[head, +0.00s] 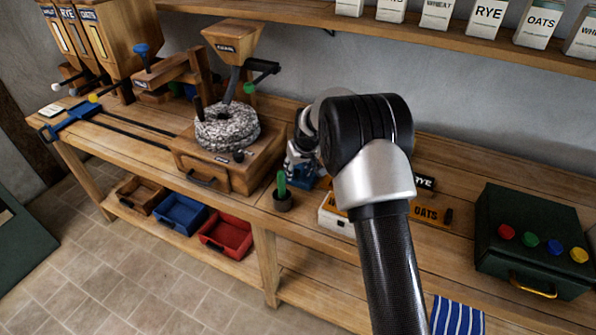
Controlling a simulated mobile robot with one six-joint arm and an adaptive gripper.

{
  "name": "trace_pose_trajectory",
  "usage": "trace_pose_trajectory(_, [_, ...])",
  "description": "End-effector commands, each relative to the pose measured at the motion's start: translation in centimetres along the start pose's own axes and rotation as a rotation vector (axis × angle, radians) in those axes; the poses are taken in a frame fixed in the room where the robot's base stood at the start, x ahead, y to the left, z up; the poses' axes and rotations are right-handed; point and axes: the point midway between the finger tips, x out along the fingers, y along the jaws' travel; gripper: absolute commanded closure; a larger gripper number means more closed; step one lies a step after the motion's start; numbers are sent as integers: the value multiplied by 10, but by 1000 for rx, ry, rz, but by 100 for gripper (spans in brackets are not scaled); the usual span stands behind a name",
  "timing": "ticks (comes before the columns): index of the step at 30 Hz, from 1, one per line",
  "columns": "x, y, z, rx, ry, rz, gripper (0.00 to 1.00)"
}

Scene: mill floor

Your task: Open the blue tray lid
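My gripper (293,162) is low over the bench in the middle of the head view, largely behind my own arm. Its fingertips are too small and covered to show whether they are open or shut. A small blue thing (305,181) lies directly below and beside the gripper. My arm hides part of it, so I cannot tell if it is the tray lid or if the gripper touches it. A blue tray (181,214) stands on the lower shelf, between a wooden tray and a red tray, with its top apparently open.
A stone mill (228,126) stands left of my gripper. A dark green case (535,240) with coloured knobs is at right. A shelf of labelled packets (486,18) runs above.

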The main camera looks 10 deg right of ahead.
Motion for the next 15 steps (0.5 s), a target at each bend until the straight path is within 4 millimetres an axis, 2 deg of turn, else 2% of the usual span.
trace_pose_trajectory(8, [2, 0, 0, 0, 0, 0, 60])
trace_pose_trajectory(15, [2, 0, 0, 0, -1, 0, 75])
